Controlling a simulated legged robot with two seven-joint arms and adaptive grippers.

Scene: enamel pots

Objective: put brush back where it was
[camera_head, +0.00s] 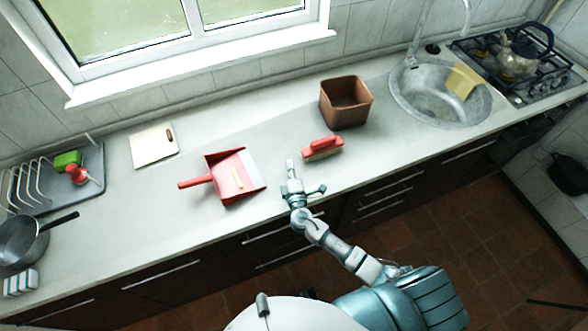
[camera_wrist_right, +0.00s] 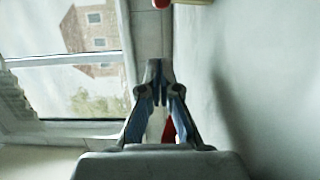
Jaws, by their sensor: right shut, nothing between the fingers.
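The brush (camera_head: 322,148), with a red handle and a light bristle side, lies on the counter (camera_head: 225,131) just right of my right gripper (camera_head: 290,166). That gripper is shut and empty, apart from the brush. A red dustpan (camera_head: 232,177) lies to the left of the gripper, its handle pointing left. In the right wrist view the closed fingers (camera_wrist_right: 155,75) show against the window and counter. A red and tan piece at the top edge there looks like the brush (camera_wrist_right: 188,2). My left gripper is not in view.
A brown square bin (camera_head: 346,103) stands behind the brush. A sink with a yellow cloth (camera_head: 463,81) and a stove with a kettle (camera_head: 517,58) are at right. A cutting board (camera_head: 153,146), dish rack (camera_head: 62,193) and pan (camera_head: 20,243) are at left.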

